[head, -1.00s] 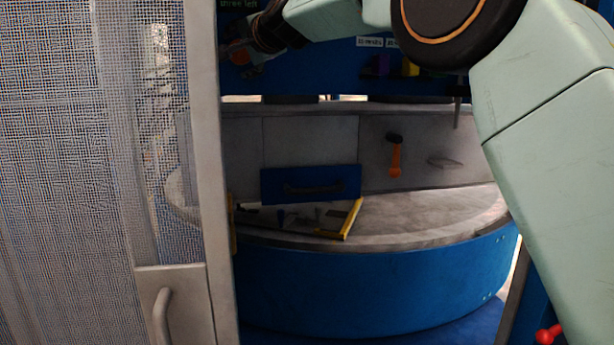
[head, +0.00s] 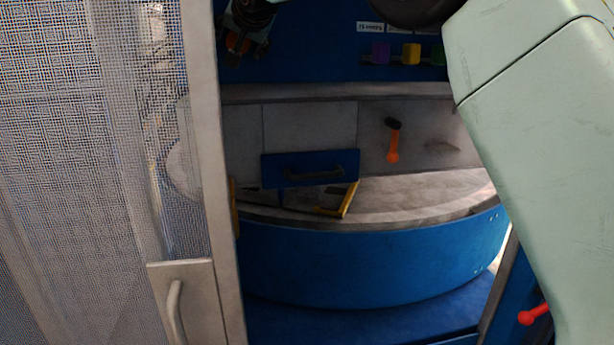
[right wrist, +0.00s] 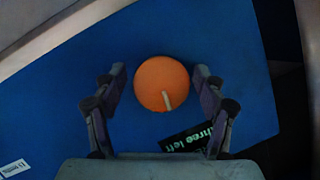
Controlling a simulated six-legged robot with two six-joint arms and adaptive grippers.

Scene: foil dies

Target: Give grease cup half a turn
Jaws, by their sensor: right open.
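A round orange cap with a short pale mark, which looks like the grease cup (right wrist: 160,84), sits on a blue panel in the right wrist view. Its pale mark points toward the bottom of the picture. My right gripper (right wrist: 160,73) is open, with one finger on each side of the cap and a gap visible on both sides. In the head view my right gripper (head: 246,48) shows at the top, left of centre, in front of the blue back panel. The cup is not visible in the head view. My left gripper is in neither view.
A mesh door (head: 90,130) fills the left of the head view. A blue-sided curved bench (head: 370,265) carries a yellow-edged frame (head: 342,205). An orange-handled lever (head: 393,145) is on the grey wall behind.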

